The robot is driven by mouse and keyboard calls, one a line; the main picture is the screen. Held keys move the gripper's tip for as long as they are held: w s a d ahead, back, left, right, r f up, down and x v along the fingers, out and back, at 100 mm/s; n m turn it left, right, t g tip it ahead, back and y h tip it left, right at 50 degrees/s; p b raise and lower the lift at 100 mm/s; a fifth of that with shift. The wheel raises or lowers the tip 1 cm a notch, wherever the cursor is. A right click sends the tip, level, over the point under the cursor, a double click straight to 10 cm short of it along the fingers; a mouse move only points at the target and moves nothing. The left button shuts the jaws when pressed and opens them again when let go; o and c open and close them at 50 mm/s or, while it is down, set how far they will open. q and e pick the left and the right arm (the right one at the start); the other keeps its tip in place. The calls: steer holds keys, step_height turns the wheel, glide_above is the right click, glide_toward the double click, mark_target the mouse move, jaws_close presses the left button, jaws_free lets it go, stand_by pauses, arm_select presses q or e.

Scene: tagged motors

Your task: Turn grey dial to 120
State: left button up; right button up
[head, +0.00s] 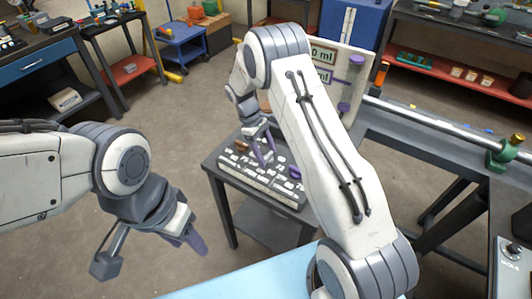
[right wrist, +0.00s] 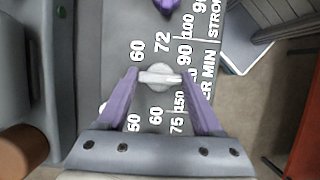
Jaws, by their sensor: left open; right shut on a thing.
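The grey dial (right wrist: 160,77) shows in the right wrist view, a round knob with a pale raised bar lying nearly level across the picture. White numbers such as 50, 60, 72, 75, 90 and 100 are printed around it on the grey panel (right wrist: 100,50); I cannot read 120, and some marks are covered. My right gripper (right wrist: 160,80) has its purple fingers at the two ends of the bar, shut on the dial. In the head view the right gripper (head: 266,158) is down over the panel (head: 258,184), hiding the dial. My left gripper (head: 197,240) is open and empty, away from the panel.
A purple knob (head: 293,172) is right of the right gripper on the panel; a brown knob (head: 241,146) is at its left. The panel lies on a small dark table (head: 228,190). A board with "ml" labels (head: 345,70) stands behind. Floor at left is clear.

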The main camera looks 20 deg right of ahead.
steer(key=o, duration=1.4)
steer(key=shift+c, duration=0.2)
steer(key=b+v, duration=0.2)
steer(key=v, duration=0.8)
steer(key=shift+r, duration=0.25)
steer(key=shift+a, duration=0.1)
